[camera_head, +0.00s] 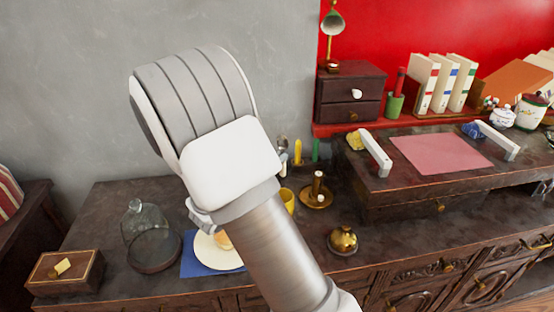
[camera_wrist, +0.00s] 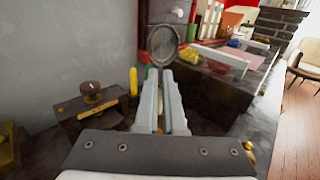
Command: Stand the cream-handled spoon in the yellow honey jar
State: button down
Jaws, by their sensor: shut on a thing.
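My gripper (camera_wrist: 163,75) is shut on the spoon (camera_wrist: 163,43), whose round grey bowl stands up beyond the fingertips in the wrist view. Its handle is mostly hidden between the fingers, so its cream colour cannot be made out. The yellow honey jar (camera_head: 288,199) stands on the dark sideboard, partly covered by my arm. The jar cannot be made out in the wrist view.
A yellow candle (camera_head: 298,151), a brass candlestick (camera_head: 316,197) and a brass bell (camera_head: 342,240) stand near the jar. A glass dome (camera_head: 136,219) and a plate (camera_head: 215,258) on a blue cloth are left. A wooden grinder (camera_wrist: 88,112) is beside my gripper.

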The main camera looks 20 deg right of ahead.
jog(key=shift+f+b, duration=4.05)
jog(key=shift+f, duration=1.65)
jog(key=c, duration=0.9)
grip_release()
jog(key=shift+c, duration=0.2)
jog(key=shift+a, duration=0.1)
jog(key=p+v, duration=0.4)
jog(key=v, duration=1.3)
jog(key=shift+a, duration=0.1)
